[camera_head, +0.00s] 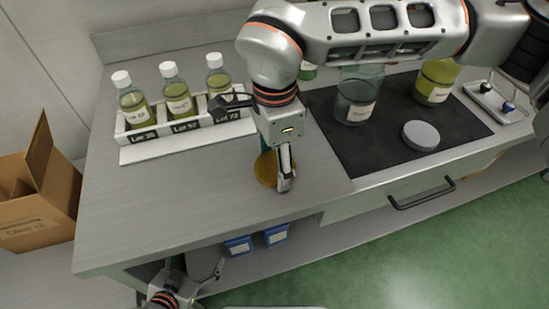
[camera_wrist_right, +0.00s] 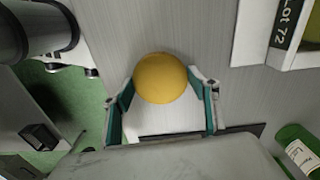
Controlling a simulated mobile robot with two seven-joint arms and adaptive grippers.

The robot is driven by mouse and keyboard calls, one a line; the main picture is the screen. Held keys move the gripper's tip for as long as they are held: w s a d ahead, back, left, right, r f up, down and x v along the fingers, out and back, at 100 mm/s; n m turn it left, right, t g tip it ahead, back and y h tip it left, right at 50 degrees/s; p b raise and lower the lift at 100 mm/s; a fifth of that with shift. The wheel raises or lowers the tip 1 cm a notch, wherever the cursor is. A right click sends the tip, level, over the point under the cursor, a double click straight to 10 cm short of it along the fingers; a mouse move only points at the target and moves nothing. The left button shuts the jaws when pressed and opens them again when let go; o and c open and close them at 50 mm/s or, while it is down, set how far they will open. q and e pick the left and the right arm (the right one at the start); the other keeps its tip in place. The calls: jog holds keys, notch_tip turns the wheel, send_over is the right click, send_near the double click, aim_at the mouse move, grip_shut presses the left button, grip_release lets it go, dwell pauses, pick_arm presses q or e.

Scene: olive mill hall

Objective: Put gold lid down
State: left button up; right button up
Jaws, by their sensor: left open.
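The gold lid (camera_head: 264,170) is at the worktop (camera_head: 200,205), left of the dark mat. My right gripper (camera_head: 277,170) points down over it, one finger on each side. In the right wrist view the gold lid (camera_wrist_right: 160,78) shows as a round face between the fingertips of my right gripper (camera_wrist_right: 161,84). Both tips appear to touch its rim. I cannot tell whether its underside touches the worktop. My left gripper (camera_head: 190,284) is open and empty, low in front of the worktop's front edge.
A white rack (camera_head: 190,146) with labelled oil bottles stands at the back left. The dark mat (camera_head: 345,158) bears a glass beaker (camera_head: 355,103), a yellow-green jar (camera_head: 436,82) and a grey lid (camera_head: 421,135). A small tray (camera_head: 490,103) is further right. The worktop's front left is clear.

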aim_at(275, 166)
jog(key=shift+o, duration=0.9)
jog(key=shift+r, duration=0.15)
jog(key=shift+r, duration=0.35)
notch_tip(275, 166, up, 11)
jog(key=p, duration=0.1)
jog(key=shift+r, duration=0.2)
